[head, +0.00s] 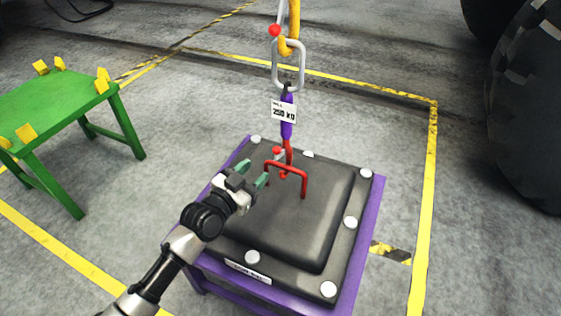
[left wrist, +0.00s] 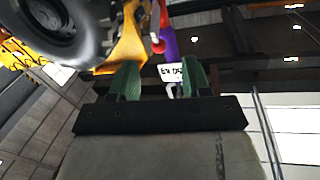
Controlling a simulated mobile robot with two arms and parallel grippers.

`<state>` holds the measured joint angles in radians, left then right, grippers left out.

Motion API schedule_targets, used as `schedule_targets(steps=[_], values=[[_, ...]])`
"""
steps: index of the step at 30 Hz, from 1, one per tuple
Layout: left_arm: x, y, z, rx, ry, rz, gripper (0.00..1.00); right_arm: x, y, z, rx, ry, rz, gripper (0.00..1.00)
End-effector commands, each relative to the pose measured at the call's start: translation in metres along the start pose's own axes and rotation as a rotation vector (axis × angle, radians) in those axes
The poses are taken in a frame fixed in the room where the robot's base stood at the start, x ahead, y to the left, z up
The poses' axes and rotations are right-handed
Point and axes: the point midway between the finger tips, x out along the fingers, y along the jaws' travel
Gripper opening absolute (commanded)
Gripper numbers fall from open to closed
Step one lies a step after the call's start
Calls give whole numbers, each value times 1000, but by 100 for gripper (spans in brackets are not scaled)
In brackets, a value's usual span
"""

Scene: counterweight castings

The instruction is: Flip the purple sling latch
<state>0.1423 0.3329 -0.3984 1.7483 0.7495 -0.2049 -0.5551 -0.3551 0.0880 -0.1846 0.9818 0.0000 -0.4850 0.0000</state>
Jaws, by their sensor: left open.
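The purple sling (head: 287,128) hangs upright from a metal link and carries a white 250 KG tag (head: 283,112). At its lower end is a red hook (head: 288,157) at the red handle of the dark casting (head: 310,215). A small red knob (head: 276,151), seemingly the latch, shows beside this hook. My left gripper (head: 254,173) is open, its green fingers apart, left of the knob and handle. In the left wrist view the purple sling (left wrist: 168,45), a red ball (left wrist: 158,47) and the tag (left wrist: 172,73) appear beyond the open fingers (left wrist: 158,80). My right gripper is not in view.
The casting rests on a purple stand (head: 358,245). Above, a yellow hook (head: 294,20) with a red ball (head: 275,30) holds the metal link (head: 288,65). A green table (head: 60,100) with yellow blocks stands left. Large black tyres (head: 530,110) stand right.

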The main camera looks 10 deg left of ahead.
Motion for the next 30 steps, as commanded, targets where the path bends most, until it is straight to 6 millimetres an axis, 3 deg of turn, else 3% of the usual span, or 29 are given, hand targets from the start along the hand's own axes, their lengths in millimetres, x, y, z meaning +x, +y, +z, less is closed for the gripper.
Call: schedule_targets(steps=[5, 18, 24, 30], values=[[15, 1, -9, 6, 25, 6, 48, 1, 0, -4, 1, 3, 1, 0], [92, 1, -10, 5, 22, 5, 48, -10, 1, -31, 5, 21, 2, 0], [107, 1, -10, 7, 20, 5, 48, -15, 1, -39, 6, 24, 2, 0], [108, 1, -10, 7, 21, 6, 48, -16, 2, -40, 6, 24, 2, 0]])
